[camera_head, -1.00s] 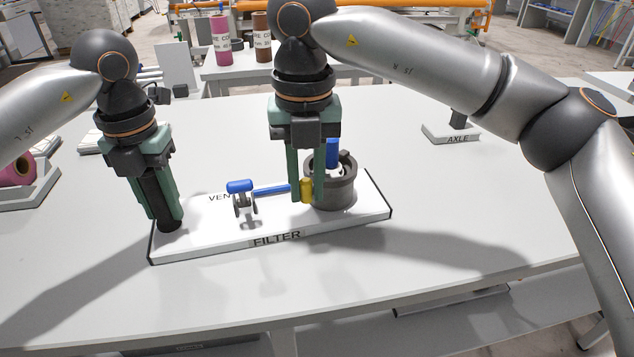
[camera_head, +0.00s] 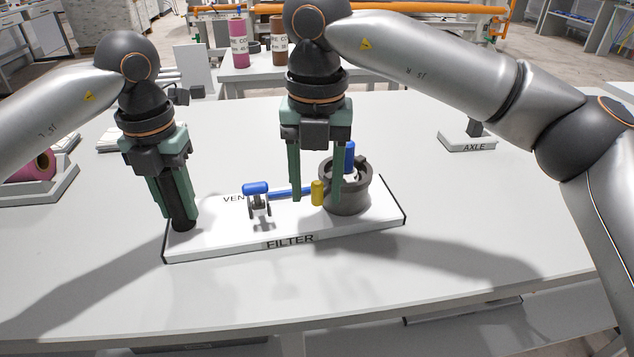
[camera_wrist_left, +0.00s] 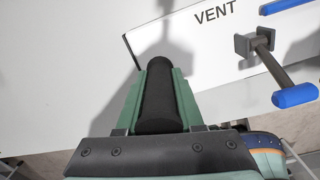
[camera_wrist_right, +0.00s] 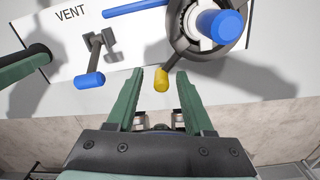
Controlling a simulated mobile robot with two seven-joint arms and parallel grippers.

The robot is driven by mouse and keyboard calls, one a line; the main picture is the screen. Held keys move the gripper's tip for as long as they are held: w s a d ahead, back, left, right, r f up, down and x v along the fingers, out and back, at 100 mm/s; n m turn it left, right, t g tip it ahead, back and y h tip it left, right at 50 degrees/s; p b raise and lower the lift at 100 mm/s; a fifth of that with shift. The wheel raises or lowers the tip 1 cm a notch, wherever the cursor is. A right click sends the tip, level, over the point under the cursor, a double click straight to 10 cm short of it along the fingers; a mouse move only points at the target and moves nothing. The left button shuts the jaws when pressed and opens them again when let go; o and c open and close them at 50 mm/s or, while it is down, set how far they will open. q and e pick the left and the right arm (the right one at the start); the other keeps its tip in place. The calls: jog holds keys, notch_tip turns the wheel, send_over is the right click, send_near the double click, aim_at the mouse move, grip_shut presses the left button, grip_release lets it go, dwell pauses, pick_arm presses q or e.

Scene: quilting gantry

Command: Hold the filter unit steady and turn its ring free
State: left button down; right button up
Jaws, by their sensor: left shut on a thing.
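The filter unit is a white base (camera_head: 285,243) labelled FILTER, with a dark ring (camera_head: 349,198) around a blue-topped cartridge (camera_head: 349,156) at its right end. The ring's arm ends in a yellow knob (camera_head: 317,190). My left gripper (camera_head: 180,210) is shut on the upright black handle (camera_wrist_left: 157,95) at the base's left end. My right gripper (camera_head: 316,200) is open, one finger on each side of the yellow knob. In the right wrist view the knob (camera_wrist_right: 161,82) lies between the fingertips with a gap on both sides.
A vent valve with a blue lever (camera_head: 256,188) and a blue pipe (camera_head: 290,191) stand on the base between the grippers. An AXLE block (camera_head: 467,144) is at the back right, and a tray with a pink roll (camera_head: 40,168) at the left. The table front is clear.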

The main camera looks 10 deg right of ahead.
pick_arm(q)
jog(key=shift+s+f, duration=0.1)
jog(key=shift+f, duration=0.2)
pick_arm(e)
notch_tip(320, 180, up, 12)
jog(key=shift+s, duration=0.15)
dwell(0.4)
pick_arm(q)
jog(key=c, duration=1)
grip_release()
jog(key=shift+o, duration=2.7)
jog(key=shift+r, duration=0.15)
jog(key=shift+r, duration=0.1)
